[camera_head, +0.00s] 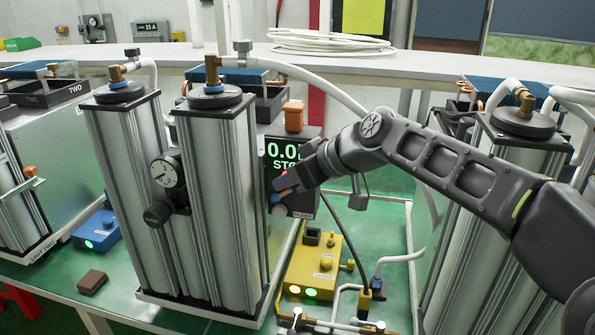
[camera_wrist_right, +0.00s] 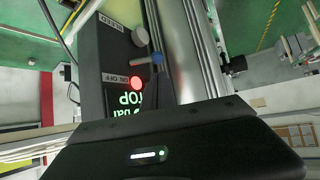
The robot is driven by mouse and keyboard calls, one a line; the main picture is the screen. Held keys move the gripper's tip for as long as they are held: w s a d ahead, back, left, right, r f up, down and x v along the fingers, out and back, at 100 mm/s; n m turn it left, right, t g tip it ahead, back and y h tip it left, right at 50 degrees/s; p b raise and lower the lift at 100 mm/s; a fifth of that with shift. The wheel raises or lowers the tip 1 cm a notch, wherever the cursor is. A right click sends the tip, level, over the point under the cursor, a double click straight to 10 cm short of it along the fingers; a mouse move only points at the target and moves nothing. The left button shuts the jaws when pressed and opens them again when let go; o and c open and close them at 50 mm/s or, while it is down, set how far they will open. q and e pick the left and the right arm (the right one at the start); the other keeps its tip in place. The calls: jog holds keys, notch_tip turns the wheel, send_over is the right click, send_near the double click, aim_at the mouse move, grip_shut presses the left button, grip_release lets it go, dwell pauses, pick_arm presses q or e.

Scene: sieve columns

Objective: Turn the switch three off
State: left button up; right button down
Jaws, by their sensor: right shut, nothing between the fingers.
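A dark control box (camera_head: 308,212) stands beside the middle pair of metal columns. Its green display (camera_head: 283,152) reads 0.0 with STOP partly covered by my gripper. In the right wrist view, the box (camera_wrist_right: 98,60) carries a lit red lamp (camera_wrist_right: 136,83), a lever with a blue tip (camera_wrist_right: 157,58) beside an ON/OFF label, and a grey knob (camera_wrist_right: 140,37). No number three is readable, and I cannot tell the lever's setting from its label. My right gripper (camera_head: 284,186) is shut and empty at the box front, close to the lever; contact is unclear. My left gripper is out of view.
The metal columns (camera_head: 215,200) with a pressure gauge (camera_head: 167,171) stand left of the box. Another column unit (camera_head: 512,165) stands behind my right arm. White hoses (camera_head: 310,75) run overhead.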

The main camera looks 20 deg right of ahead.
aim_at(276, 194)
jog(key=shift+p+x, duration=0.35)
jog(key=shift+x, duration=1.65)
pick_arm(q)
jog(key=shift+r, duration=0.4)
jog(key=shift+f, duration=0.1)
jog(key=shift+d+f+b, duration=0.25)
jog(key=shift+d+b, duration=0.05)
jog(key=shift+b, duration=0.15)
pick_arm(e)
jog(key=shift+s+d, duration=0.1)
jog(key=shift+s, duration=0.05)
